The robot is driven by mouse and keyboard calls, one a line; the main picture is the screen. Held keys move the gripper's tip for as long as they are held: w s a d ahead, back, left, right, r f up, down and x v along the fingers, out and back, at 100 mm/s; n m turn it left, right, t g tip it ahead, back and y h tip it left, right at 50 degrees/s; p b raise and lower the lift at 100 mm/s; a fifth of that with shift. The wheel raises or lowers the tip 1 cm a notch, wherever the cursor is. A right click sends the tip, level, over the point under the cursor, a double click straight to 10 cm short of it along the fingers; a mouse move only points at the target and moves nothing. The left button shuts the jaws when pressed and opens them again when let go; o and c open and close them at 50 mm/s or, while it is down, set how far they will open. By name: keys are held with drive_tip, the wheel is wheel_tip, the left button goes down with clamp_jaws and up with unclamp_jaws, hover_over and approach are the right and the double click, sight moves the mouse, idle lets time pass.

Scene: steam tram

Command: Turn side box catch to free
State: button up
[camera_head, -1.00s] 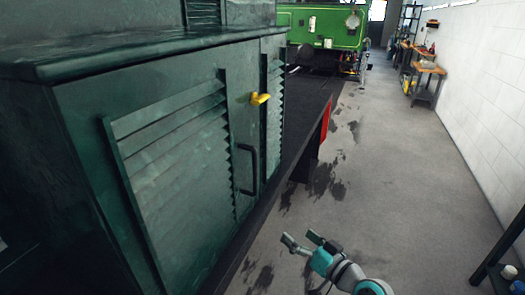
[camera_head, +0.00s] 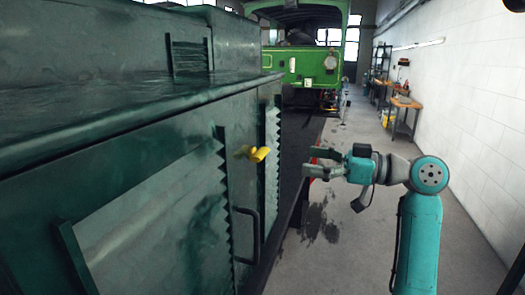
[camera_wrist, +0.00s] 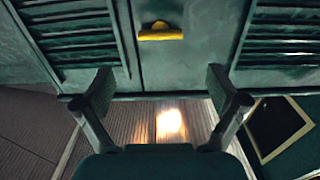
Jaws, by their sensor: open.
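The yellow catch (camera_head: 253,153) sits on the dark green side box (camera_head: 120,150), between two louvred panels. It also shows in the wrist view (camera_wrist: 161,32), above and between my fingers, as a wide yellow handle lying across the picture. My gripper (camera_head: 310,162) is open and empty, to the right of the catch and apart from it, with its fingers pointing left toward the box. In the wrist view my two fingers (camera_wrist: 160,90) are spread, with nothing between them.
A black bar handle (camera_head: 247,235) is fixed on the box below the catch. A green tram engine (camera_head: 310,62) stands at the back. Workbenches (camera_head: 400,105) line the white wall on the right. The floor between the box and the wall is largely clear.

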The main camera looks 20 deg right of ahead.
sight(266, 153)
drive_tip(key=x, duration=1)
drive_tip(key=shift+w+a+r, duration=0.2)
drive_tip(key=shift+a, duration=0.05)
drive_tip(key=c, duration=1.1)
